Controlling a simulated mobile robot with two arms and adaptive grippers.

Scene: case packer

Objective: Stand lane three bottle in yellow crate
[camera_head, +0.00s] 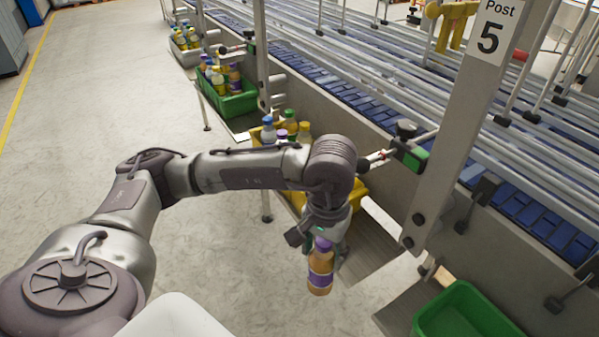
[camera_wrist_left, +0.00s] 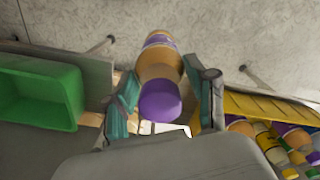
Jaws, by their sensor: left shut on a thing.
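My left gripper (camera_head: 324,236) is shut on a bottle (camera_head: 320,272) with a purple cap, orange contents and a purple label. The bottle hangs nearly upright below the gripper, over the floor beside the stands. The left wrist view shows the purple-capped bottle (camera_wrist_left: 161,80) between the two teal fingers (camera_wrist_left: 163,100). The yellow crate (camera_head: 352,197) stands behind my left arm and is partly hidden by it. Several bottles stand in it. In the left wrist view the yellow crate (camera_wrist_left: 265,107) is at the right, with bottles inside. My right gripper is not in view.
An empty-looking green crate (camera_head: 465,312) is at the lower right and also shows in the left wrist view (camera_wrist_left: 40,92). A green crate with bottles (camera_head: 238,103) and a grey crate (camera_head: 183,55) stand farther back. The conveyor (camera_head: 360,98) and Post 5 (camera_head: 470,110) bound the right side.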

